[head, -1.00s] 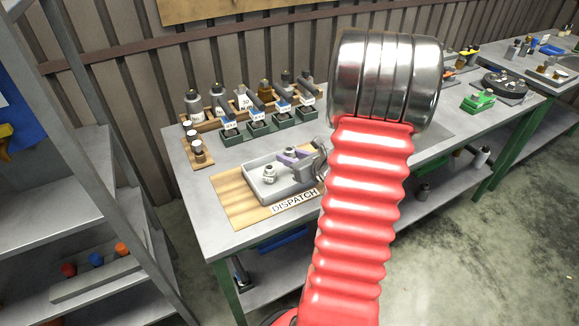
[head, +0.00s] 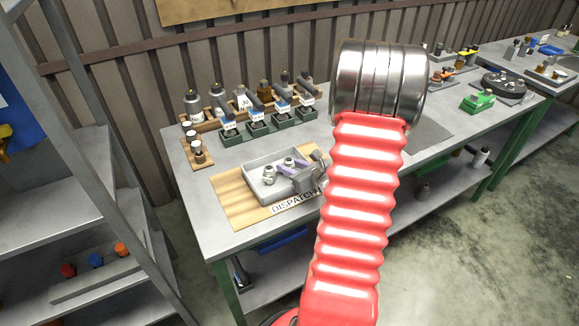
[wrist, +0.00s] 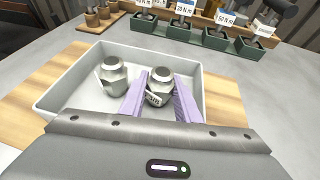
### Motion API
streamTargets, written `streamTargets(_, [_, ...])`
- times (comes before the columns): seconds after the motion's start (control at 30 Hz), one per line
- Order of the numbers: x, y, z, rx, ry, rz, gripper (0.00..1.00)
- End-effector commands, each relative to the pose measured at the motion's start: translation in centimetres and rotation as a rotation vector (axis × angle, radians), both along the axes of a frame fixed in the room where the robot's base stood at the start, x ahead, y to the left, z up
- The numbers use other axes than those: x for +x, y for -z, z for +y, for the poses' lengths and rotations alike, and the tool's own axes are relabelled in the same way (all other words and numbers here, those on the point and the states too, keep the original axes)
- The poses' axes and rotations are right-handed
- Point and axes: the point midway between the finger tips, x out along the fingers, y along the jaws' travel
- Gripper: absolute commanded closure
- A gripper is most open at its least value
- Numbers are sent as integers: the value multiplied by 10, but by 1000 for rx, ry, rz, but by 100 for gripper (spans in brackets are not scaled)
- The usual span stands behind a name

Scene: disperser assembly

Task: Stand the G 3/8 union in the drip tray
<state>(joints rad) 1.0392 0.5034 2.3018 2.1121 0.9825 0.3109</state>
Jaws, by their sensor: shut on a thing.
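The grey drip tray (head: 251,185) lies on a wooden board; its rim (wrist: 62,80) also shows in the wrist view. My gripper (wrist: 158,90) has two purple fingers shut on a metal union (wrist: 159,76), which carries a small white label too blurred to read surely. The held union (head: 289,161) looks roughly upright and is inside the tray's outline; I cannot tell whether its foot touches the tray floor. A second metal union (wrist: 115,72) stands in the tray to the left, apart from my fingers; it shows in the head view too (head: 269,176).
The board with the DISPATCH label (head: 240,205) surrounds the tray. Behind it stand several green bins (head: 258,123) with labels and a wooden rack of bottles (head: 193,105). A small wooden rack (head: 198,155) is at the left. My arm hides part of the bench.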

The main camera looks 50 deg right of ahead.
Motion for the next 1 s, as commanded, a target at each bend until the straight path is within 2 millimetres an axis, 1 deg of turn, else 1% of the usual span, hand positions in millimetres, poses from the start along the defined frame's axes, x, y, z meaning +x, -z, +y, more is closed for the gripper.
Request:
streamTargets(0.13, [0,2,0,0,0,0,98])
streamTargets(0.17, [0,2,0,0,0,0,69])
streamTargets(0.4, [0,2,0,0,0,0,52])
streamTargets(0.77, [0,-1,0,0,0,0,52])
streamTargets(0.87, [-8,-4,1,1,1,0,52])
streamTargets(1.0, [-25,-11,3,0,3,0,52])
